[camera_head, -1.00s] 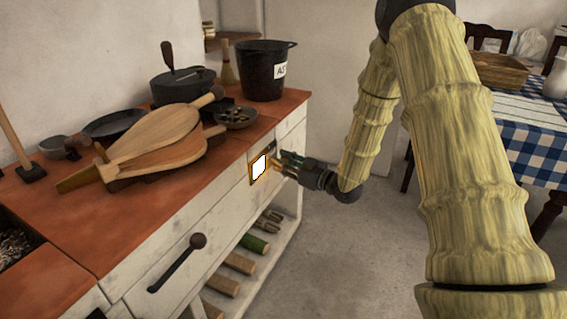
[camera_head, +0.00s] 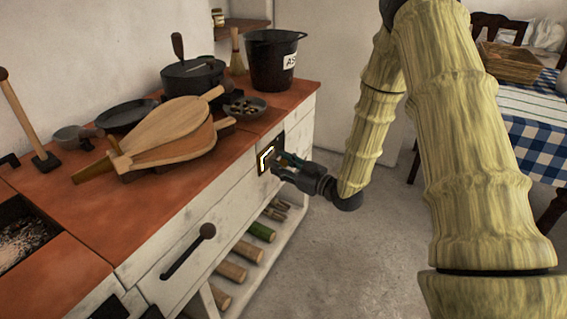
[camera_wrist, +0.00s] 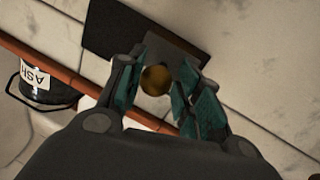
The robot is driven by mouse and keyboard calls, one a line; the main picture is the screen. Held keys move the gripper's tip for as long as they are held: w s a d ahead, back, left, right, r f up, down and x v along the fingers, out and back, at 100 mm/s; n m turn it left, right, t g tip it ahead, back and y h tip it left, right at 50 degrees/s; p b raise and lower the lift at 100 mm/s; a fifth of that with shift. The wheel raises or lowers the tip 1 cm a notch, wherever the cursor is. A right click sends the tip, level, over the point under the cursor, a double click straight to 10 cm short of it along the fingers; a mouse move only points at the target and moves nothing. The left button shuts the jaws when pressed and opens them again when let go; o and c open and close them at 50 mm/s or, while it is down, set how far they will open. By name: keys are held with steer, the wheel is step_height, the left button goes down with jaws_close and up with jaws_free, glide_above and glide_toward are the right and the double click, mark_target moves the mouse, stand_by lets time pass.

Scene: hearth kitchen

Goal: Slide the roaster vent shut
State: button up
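The roaster vent (camera_head: 264,160) is set in the white front of the counter, below its red top, near the far end. It has a dark frame and a small bright patch. In the wrist view a round brass knob (camera_wrist: 156,82) stands on a grey plate (camera_wrist: 180,48), beside a dark panel (camera_wrist: 110,28). My gripper (camera_head: 279,163) is at the vent. In the wrist view its teal-padded fingers (camera_wrist: 162,84) stand apart on either side of the knob. The left finger is close against it or touching; a narrow gap seems to show on the right.
A wooden bellows (camera_head: 170,135), a lidded pot (camera_head: 192,80), pans and an ash bucket (camera_head: 270,62) stand on the counter. A drawer handle (camera_head: 188,252) sticks out nearer me. Logs (camera_head: 231,271) lie on the shelf below. The floor beside the counter is clear.

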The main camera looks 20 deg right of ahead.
steer(key=shift+o, duration=1.1)
steer(key=shift+a, duration=0.1)
steer(key=shift+s, duration=0.1)
steer(key=v, duration=1.2)
